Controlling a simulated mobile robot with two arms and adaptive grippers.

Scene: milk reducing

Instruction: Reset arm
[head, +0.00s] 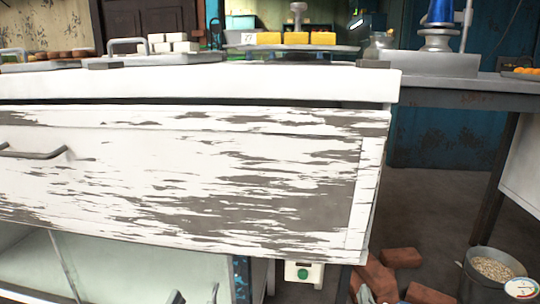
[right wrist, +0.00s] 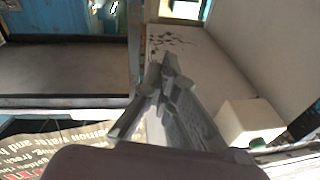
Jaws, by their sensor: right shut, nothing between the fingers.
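My right gripper (right wrist: 168,75) shows in the right wrist view, with its grey fingers drawn together and nothing held between them. It points away from the camera, beside a pale panel with dark stains (right wrist: 190,50). A white box (right wrist: 243,122) with a green part lies to the right of the fingers, apart from them in the picture. In the head view I cannot clearly make out the right gripper; only small grey pieces show at the bottom edge. My left gripper is not seen in either view.
A white cabinet with peeling paint (head: 230,180) fills much of the head view. A white box with a green button (head: 303,273) is below it. Bricks (head: 402,258) and a bucket of grain (head: 490,268) stand on the floor at right. Yellow blocks (head: 295,38) are behind. A printed sack (right wrist: 75,150) shows lower left.

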